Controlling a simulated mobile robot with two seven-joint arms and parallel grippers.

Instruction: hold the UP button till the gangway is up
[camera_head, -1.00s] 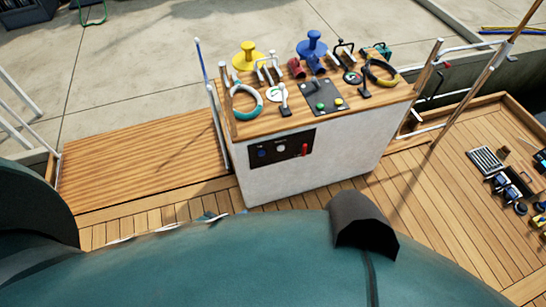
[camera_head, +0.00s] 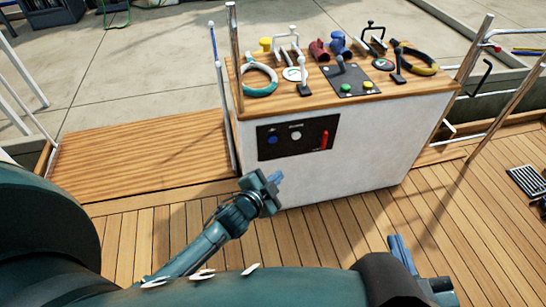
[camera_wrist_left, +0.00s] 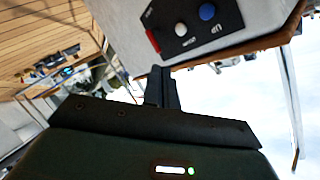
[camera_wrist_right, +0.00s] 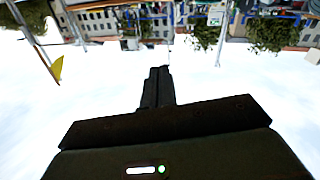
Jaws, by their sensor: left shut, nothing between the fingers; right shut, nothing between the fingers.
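The dark control panel (camera_head: 265,153) is on the white front of the console. It carries a blue button (camera_head: 272,139) at left, a white button (camera_head: 295,136) in the middle and a red lever (camera_head: 324,140) at right. In the left wrist view the picture is upside down, and the blue button (camera_wrist_left: 207,11) has a label reading UP. My left gripper (camera_head: 276,178) is shut and empty, below the panel and apart from it. My right gripper (camera_head: 398,246) is shut and empty, low at the right. A flat wooden platform (camera_head: 145,150), possibly the gangway, lies left of the console.
Planked deck (camera_head: 330,235) lies open in front.

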